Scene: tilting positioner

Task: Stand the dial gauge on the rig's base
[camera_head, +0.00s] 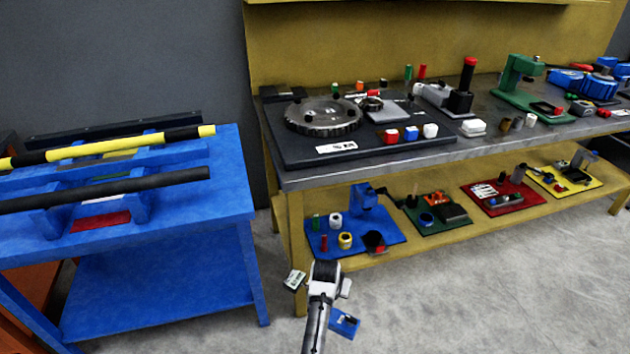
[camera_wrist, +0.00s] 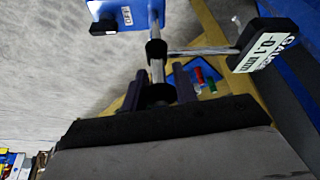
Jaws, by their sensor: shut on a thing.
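The dial gauge is held by my gripper (camera_wrist: 160,90), which is shut on its metal post (camera_wrist: 156,68). The gauge's digital head (camera_wrist: 265,46) sticks out on a side rod and its blue foot (camera_wrist: 125,15) is at the post's far end. In the head view the gauge head (camera_head: 295,279) is left of my gripper (camera_head: 325,268) and the blue foot (camera_head: 344,323) is right and below. The gauge is in the air, in front of the bench. The rig's dark base (camera_head: 365,143) lies on the bench top, carrying a round toothed plate (camera_head: 322,116).
Coloured blocks (camera_head: 411,133) stand on the base's front right; a grey block (camera_head: 382,112) is behind them. A green stand (camera_head: 525,80) is farther right. The lower shelf holds coloured trays (camera_head: 360,236). Open floor lies ahead of the bench.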

